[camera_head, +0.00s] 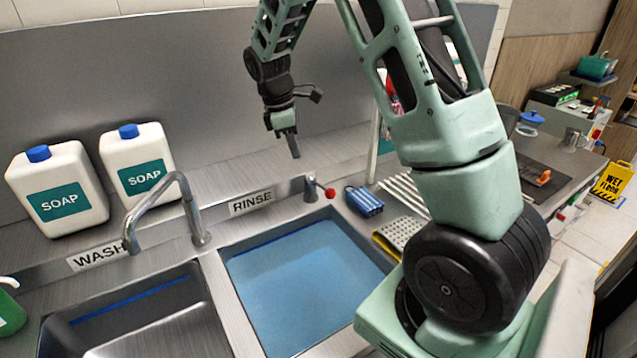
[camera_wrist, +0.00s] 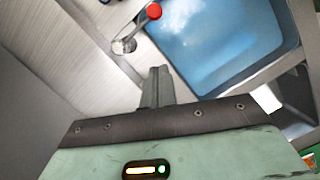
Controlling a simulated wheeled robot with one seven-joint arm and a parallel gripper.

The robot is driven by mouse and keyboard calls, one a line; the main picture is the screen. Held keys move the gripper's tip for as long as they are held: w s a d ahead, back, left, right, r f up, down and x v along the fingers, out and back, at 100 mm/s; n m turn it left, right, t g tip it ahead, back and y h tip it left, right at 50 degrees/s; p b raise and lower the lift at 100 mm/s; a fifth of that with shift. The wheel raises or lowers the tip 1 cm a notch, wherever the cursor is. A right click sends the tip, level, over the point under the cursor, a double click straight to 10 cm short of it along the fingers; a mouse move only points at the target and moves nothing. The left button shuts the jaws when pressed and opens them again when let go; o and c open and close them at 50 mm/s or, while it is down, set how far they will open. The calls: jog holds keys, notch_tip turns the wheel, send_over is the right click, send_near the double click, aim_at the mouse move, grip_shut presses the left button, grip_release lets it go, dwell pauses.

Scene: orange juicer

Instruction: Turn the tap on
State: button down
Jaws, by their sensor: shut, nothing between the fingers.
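The tap's curved metal spout (camera_head: 165,190) rises between the two basins, its free end toward the wash basin on the left. A short metal lever (camera_head: 312,188) with a red knob (camera_head: 330,193) stands behind the right end of the rinse basin. In the wrist view the red knob (camera_wrist: 154,11) and lever base (camera_wrist: 124,46) lie beyond my fingertips. My gripper (camera_head: 294,154) is shut and empty, pointing down above and a little left of the lever. The closed fingers also show in the wrist view (camera_wrist: 157,72), apart from the lever.
The rinse basin (camera_head: 300,285) holds blue liquid; the wash basin (camera_head: 150,330) is at left. Two soap jugs (camera_head: 60,190) (camera_head: 138,162) stand behind. A blue sponge-like block (camera_head: 364,202) and a draining rack (camera_head: 405,193) are right of the lever.

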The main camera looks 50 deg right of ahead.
jog(key=p, duration=0.3)
send_near(320, 185)
jog(key=s+a+f, duration=0.2)
jog(key=a+f, duration=0.2)
jog(key=shift+s+d+f+p, duration=0.8)
jog(key=shift+s+d+f, duration=0.25)
jog(key=shift+s+d, duration=0.1)
jog(key=shift+d, duration=0.1)
